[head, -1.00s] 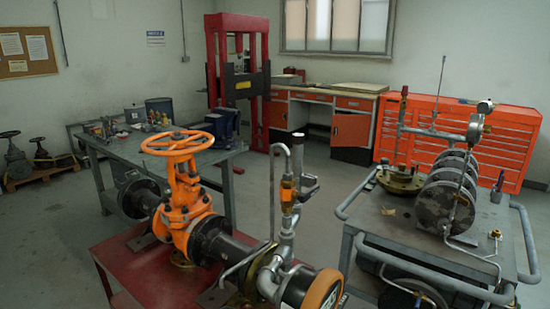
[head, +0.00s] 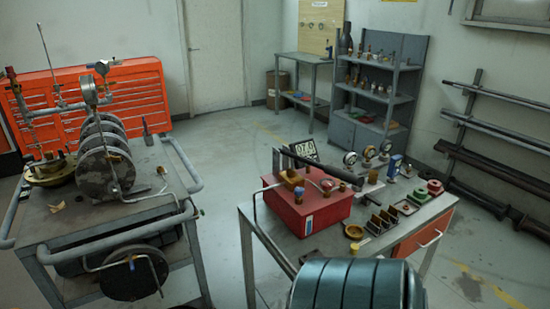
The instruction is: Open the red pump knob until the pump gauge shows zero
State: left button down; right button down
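A red box-shaped pump (head: 318,211) stands on the grey workbench (head: 252,213) right of centre in the head view, with a long dark lever across its top. A small red round part on top of the pump (head: 328,184) may be the knob; it is too small to be sure. A round white-faced gauge (head: 350,158) stands behind the pump, with other gauges beside it; I cannot tell which is the pump gauge, and no reading is legible. Neither of my grippers is in view.
A grey cart (head: 60,225) with several stacked discs and a gauge (head: 102,68) stands at left. A teal ribbed rounded object (head: 355,285) fills the bottom edge in front of the workbench. Grey shelving (head: 385,95) stands behind. Open floor lies between cart and workbench.

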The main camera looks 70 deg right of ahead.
aim_at(325, 184)
jog(key=z, duration=2.5)
jog(key=i+l+u, duration=0.25)
jog(key=i, duration=0.2)
jog(key=i+l+u, duration=0.3)
jog(key=i, duration=0.15)
